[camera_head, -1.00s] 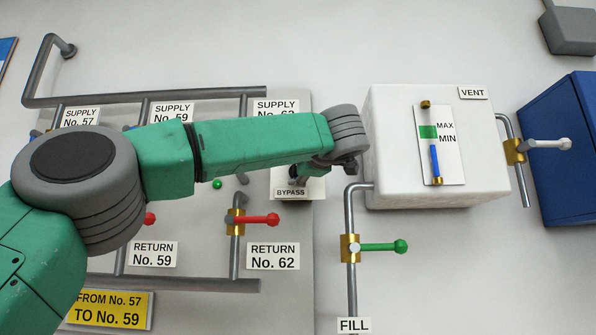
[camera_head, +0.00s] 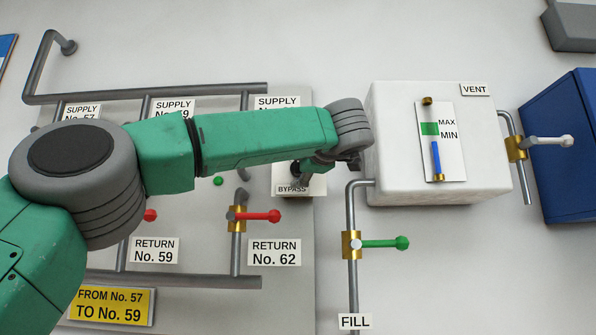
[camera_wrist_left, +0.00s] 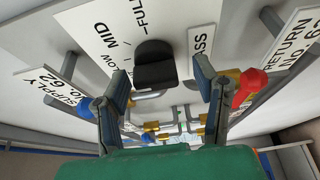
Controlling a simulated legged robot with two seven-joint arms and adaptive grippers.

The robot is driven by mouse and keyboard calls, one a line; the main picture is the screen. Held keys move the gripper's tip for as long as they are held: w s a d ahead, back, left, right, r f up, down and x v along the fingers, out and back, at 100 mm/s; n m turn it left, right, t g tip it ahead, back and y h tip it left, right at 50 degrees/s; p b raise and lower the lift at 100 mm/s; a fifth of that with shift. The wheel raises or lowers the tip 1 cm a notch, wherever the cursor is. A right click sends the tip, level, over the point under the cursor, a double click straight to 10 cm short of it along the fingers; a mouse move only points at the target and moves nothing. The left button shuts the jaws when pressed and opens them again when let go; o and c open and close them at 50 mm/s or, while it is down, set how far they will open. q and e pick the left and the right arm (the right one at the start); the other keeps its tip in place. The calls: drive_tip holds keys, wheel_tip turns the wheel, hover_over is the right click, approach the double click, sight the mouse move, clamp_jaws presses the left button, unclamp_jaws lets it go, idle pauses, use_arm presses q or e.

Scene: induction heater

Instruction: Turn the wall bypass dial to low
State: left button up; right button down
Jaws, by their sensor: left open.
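The bypass dial is a black knob (camera_wrist_left: 154,65) on a white plate marked LOW, MID and FULL in the left wrist view. My left gripper (camera_wrist_left: 161,68) is open, with one finger on each side of the knob in that view. I see no finger touching it, and the depth gap is hard to judge. The knob's exact setting is unclear. In the head view, the bypass plate (camera_head: 318,188) shows below my left wrist, which hides its upper part. My right gripper is out of view.
A red-handled valve (camera_head: 258,216) sits just below the bypass plate. A white tank (camera_head: 395,150) stands close to the right of my wrist, with a green-handled fill valve (camera_head: 385,244) below. Pipes (camera_head: 170,95) run along the wall panel.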

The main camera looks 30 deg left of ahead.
use_arm(q)
drive_tip(key=v, duration=1.1)
drive_tip(key=shift+d, duration=0.2)
drive_tip(key=shift+a+f, duration=0.1)
drive_tip(key=shift+a, duration=0.05)
drive_tip(key=shift+w, duration=0.1)
